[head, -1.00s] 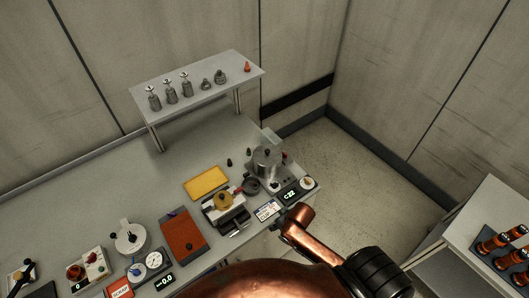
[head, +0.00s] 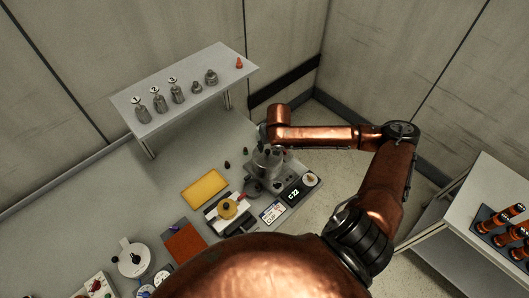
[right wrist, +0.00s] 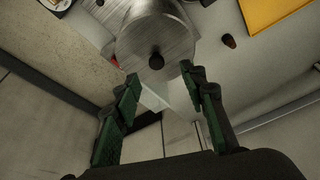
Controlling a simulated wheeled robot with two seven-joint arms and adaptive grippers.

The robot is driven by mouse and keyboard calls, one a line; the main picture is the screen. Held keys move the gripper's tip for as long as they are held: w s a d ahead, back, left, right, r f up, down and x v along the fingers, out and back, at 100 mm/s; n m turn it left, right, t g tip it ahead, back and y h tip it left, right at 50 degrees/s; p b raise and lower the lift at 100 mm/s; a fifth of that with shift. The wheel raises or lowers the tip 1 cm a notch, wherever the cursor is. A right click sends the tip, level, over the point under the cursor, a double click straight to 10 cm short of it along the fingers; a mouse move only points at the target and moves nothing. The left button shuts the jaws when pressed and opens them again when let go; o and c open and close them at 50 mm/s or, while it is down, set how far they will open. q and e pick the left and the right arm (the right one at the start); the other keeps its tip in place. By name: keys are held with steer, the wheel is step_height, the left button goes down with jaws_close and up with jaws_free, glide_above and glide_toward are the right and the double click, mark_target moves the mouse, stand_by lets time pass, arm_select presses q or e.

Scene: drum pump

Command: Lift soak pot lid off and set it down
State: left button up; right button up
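The soak pot (head: 267,163) is a metal cylinder on the unit at the right end of the bench. My right gripper (head: 264,137) is above it in the head view, partly covering its top. In the right wrist view the round brushed-metal lid (right wrist: 153,38) sits on the pot, with a dark knob (right wrist: 156,61) on it. My right gripper's green fingers (right wrist: 160,75) are spread apart, one on either side of the knob's line, with nothing held. The knob appears just beyond the fingertips; contact is not visible. My left gripper is not in view.
A yellow pad (head: 204,189) lies left of the pot, with a small dark peg (head: 227,164) between. A raised shelf (head: 205,88) behind holds several metal vessels and an orange cone (head: 239,63). A display (head: 294,192) sits in front of the pot. A side table (head: 468,195) stands right.

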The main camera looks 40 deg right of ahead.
mark_target(268, 151)
steer(key=x, duration=0.2)
steer(key=p+x, duration=0.1)
steer(key=x, duration=0.4)
steer(key=shift+d+f, duration=0.3)
steer(key=shift+d, duration=0.05)
jaws_close()
steer(key=shift+w+r, duration=0.1)
